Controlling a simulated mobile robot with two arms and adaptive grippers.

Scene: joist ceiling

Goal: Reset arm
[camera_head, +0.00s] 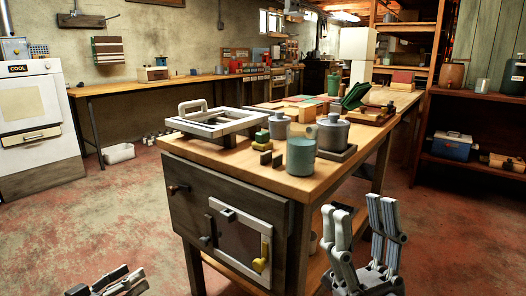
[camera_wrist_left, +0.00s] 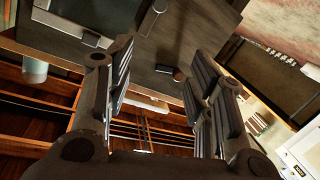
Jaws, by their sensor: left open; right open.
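My left gripper (camera_head: 108,284) is at the bottom left of the head view, low in front of the workbench and over the floor. It also shows in the left wrist view (camera_wrist_left: 165,75), its two fingers apart with nothing between them. My right gripper (camera_head: 368,232) is at the bottom right of the head view, beside the bench's right side. Its fingers point up, apart and empty. Both arms are mostly out of the head view.
The workbench (camera_head: 270,179) stands close ahead, with a grey cabinet front (camera_head: 183,212) and a small door (camera_head: 240,248). A teal cup (camera_head: 301,157), a grey pot (camera_head: 333,132) and a white frame (camera_head: 212,120) stand on top. The red floor (camera_head: 95,215) at left is clear.

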